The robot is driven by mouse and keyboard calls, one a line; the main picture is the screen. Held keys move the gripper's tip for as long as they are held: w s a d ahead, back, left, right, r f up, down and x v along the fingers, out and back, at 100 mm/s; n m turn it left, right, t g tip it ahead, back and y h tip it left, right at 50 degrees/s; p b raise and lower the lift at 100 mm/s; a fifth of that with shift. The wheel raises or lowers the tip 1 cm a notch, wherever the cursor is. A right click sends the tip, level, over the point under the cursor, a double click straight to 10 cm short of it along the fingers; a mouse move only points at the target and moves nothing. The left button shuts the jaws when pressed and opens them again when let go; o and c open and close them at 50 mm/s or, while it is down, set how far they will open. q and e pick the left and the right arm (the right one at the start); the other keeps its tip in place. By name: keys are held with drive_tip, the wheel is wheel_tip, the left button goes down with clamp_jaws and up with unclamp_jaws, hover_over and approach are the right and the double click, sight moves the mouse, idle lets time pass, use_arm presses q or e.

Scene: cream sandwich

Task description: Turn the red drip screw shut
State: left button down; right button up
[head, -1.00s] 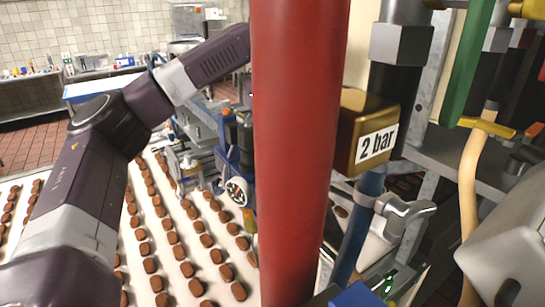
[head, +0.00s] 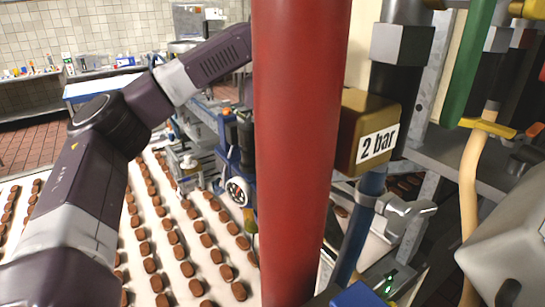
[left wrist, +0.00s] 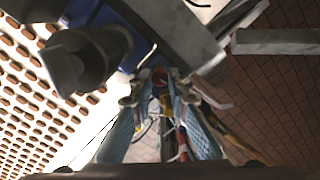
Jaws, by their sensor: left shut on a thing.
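My left arm reaches in from the left in the head view and passes behind a thick red upright post, which hides the gripper there. In the left wrist view my left gripper (left wrist: 160,92) shows its two blue-padded fingers, closed in at the tips. A small red part (left wrist: 159,76), probably the red drip screw, sits at the fingertips, and the fingers are shut on it. Its shape and how far it is turned cannot be made out. My right gripper is in neither view.
The red post (head: 297,150) blocks the middle of the head view. Right of it stand a brass "2 bar" block (head: 350,110) and a grey tap-like fitting (head: 405,212). Rows of brown biscuits cover the white belt (head: 215,290). A blue machine with a gauge (head: 236,191) stands behind.

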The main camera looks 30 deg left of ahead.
use_arm(q)
drive_tip(key=shift+r+m, duration=0.1)
drive_tip(key=shift+m, duration=1.1)
drive_tip(key=shift+w, duration=0.1)
drive_tip(key=c, duration=1.8)
unclamp_jaws()
drive_tip(key=shift+c, duration=0.2)
wheel_tip(320, 180, up, 12)
